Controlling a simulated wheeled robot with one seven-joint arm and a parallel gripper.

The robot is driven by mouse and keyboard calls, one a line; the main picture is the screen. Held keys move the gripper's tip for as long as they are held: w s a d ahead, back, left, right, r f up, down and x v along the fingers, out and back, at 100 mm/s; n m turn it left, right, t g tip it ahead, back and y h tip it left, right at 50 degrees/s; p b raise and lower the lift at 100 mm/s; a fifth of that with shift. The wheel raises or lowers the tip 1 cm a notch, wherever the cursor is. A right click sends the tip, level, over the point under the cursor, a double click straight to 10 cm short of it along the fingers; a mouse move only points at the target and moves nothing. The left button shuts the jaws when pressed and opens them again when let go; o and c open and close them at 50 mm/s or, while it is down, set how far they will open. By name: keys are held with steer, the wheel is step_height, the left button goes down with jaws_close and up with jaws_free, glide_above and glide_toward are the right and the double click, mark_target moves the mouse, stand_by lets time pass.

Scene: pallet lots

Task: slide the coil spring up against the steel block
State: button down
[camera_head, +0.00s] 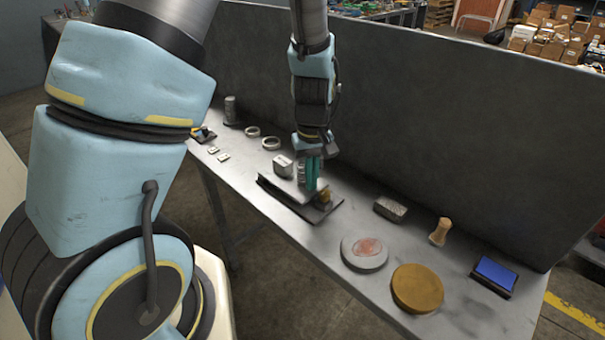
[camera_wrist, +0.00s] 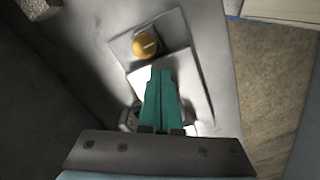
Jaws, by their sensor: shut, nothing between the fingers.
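My gripper (camera_head: 313,184) has teal fingers, pressed together with nothing between them, pointing down over a dark board. In the wrist view the fingertips (camera_wrist: 160,72) are over a pale plate on that board. A light grey block (camera_head: 283,167) with a small label, probably the steel block, stands just left of the fingers in the head view. A narrow grey ribbed shape (camera_head: 301,172), likely the coil spring, shows between the block and the fingers. I cannot tell whether it touches either one. In the wrist view, my gripper hides most of this area.
The dark board (camera_head: 331,214) bears a yellow round-topped piece (camera_head: 324,196). To the right are a textured grey block (camera_head: 390,208), a wooden handle (camera_head: 440,232), two discs and a blue pad (camera_head: 494,275). Rings (camera_head: 271,143) lie left. A dark wall (camera_head: 440,130) backs the table.

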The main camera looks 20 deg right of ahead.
mark_target(301, 164)
steer(key=shift+w+a, duration=0.4)
steer(key=shift+w, duration=0.3)
steer(key=shift+w+a, duration=0.4)
steer(key=shift+w, duration=0.3)
stand_by(1.4)
steer(key=shift+s+d, duration=0.3)
steer(key=shift+s, duration=0.25)
stand_by(0.4)
step_height(301, 164, up, 8)
steer(key=p, duration=0.7)
stand_by(0.5)
steer(key=shift+w+a+r, duration=0.15)
steer(key=shift+a+r, duration=0.05)
steer(key=shift+a, duration=0.1)
steer(key=s+a+r, duration=0.1)
steer(key=a+r, duration=0.4)
steer(key=a, duration=0.6)
steer(key=s+a+r+m+t, duration=0.1)
steer(key=a+r, duration=0.4)
steer(key=a, duration=0.7)
steer(key=shift+r+t+b, duration=0.15)
steer(key=shift+t+b, duration=0.15)
steer(key=shift+b, duration=0.05)
